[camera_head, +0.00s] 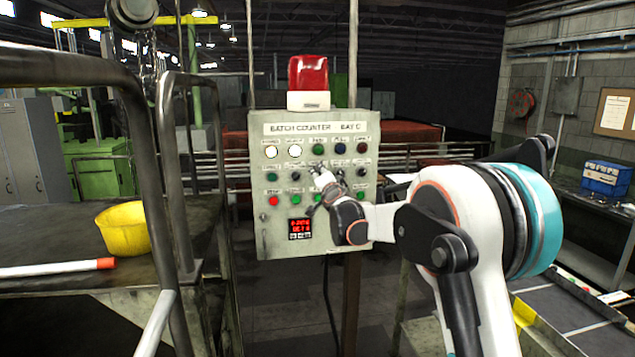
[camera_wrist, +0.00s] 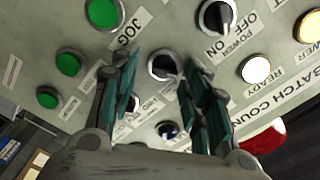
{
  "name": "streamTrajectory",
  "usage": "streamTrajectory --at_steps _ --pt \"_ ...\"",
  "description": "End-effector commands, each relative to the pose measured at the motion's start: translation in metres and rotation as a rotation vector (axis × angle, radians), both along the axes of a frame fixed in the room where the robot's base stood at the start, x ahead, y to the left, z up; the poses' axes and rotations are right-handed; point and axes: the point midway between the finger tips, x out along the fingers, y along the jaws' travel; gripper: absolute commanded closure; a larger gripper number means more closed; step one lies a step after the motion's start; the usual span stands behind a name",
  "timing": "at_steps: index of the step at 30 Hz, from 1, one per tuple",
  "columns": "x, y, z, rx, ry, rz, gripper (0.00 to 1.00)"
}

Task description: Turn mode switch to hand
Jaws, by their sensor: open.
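The grey control panel (camera_head: 280,230), headed "BATCH COUNTER", stands in the middle of the head view. My gripper (camera_head: 318,172) is in front of its upper middle and hides some controls. In the wrist view, my gripper (camera_wrist: 160,75) is open, with one finger on each side of a black rotary knob (camera_wrist: 163,65). I cannot tell whether the fingers touch it. The knob's label is hidden, so I cannot confirm that it is the mode switch or read its position. Another black rotary switch (camera_wrist: 215,15), marked "OFF ON" and "POWER", is beyond the right finger.
Green buttons (camera_wrist: 70,63) are left of the fingers, one near "JOG". A lit white lamp (camera_wrist: 256,69) is at the right. A red beacon (camera_head: 308,75) tops the panel. Dark railings (camera_head: 170,170) and a yellow bowl (camera_head: 124,230) are at the left.

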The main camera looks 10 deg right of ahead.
Motion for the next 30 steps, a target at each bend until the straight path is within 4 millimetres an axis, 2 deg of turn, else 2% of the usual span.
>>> streamTrajectory --at_steps 7,11,14,24,30 --pt "-0.001 0.002 0.000 0.001 0.000 0.002 0.57" --pt "-0.009 0.002 0.001 0.001 0.001 0.003 0.57" --pt "-0.022 0.002 0.000 0.001 0.000 0.002 0.57" --pt "-0.088 0.000 0.000 0.002 0.001 0.000 0.57" --pt "-0.112 -0.001 0.000 0.002 0.001 -0.001 0.57"
